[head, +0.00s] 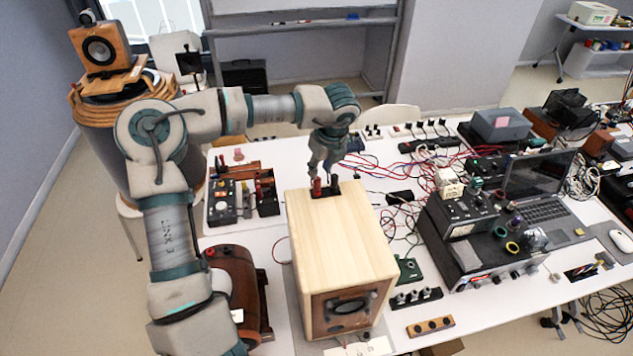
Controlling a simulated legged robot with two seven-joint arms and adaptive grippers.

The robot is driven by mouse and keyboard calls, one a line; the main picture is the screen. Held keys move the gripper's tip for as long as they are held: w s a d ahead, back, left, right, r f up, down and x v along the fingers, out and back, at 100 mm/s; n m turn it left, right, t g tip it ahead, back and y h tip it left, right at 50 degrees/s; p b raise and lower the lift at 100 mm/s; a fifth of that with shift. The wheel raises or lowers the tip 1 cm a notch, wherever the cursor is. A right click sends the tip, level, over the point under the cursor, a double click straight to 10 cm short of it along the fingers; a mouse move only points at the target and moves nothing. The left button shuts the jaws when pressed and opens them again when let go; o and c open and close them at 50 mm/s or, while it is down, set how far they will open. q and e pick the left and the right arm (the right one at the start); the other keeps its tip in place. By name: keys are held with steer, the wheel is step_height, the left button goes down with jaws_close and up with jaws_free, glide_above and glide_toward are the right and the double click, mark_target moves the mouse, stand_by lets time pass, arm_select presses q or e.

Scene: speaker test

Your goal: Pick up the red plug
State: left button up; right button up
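The red plug (317,188) stands upright at the back edge of the top of a pale wooden speaker box (342,228). A black plug (334,185) stands close beside it on the right. My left arm reaches in from the left and over the box. My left gripper (322,170) points down just above the two plugs, with its fingertips close to the top of the red one. At this size I cannot tell whether the fingers touch the plug or how far apart they are. My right gripper is not in view.
Left of the box is a black tray (268,207) of parts beside a control box (222,205). A brown rounded case (236,285) sits at the front left. Cables, instruments (470,235) and a laptop (540,190) crowd the right side of the white table.

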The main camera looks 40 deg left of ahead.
mark_target(318, 178)
arm_select(q)
steer(key=shift+s+d+f, duration=0.1)
steer(key=shift+s+f, duration=0.1)
steer(key=shift+f, duration=0.15)
steer(key=p+x, duration=0.1)
steer(key=x, duration=0.2)
steer(key=shift+f, duration=0.3)
steer(key=shift+w+f, duration=0.1)
steer(key=shift+f, duration=0.2)
steer(key=shift+a+f, duration=0.2)
steer(key=shift+a, duration=0.35)
steer(key=shift+c, duration=0.8)
steer(key=c, duration=0.4)
steer(key=shift+d, duration=0.2)
jaws_close()
steer(key=shift+r, duration=0.1)
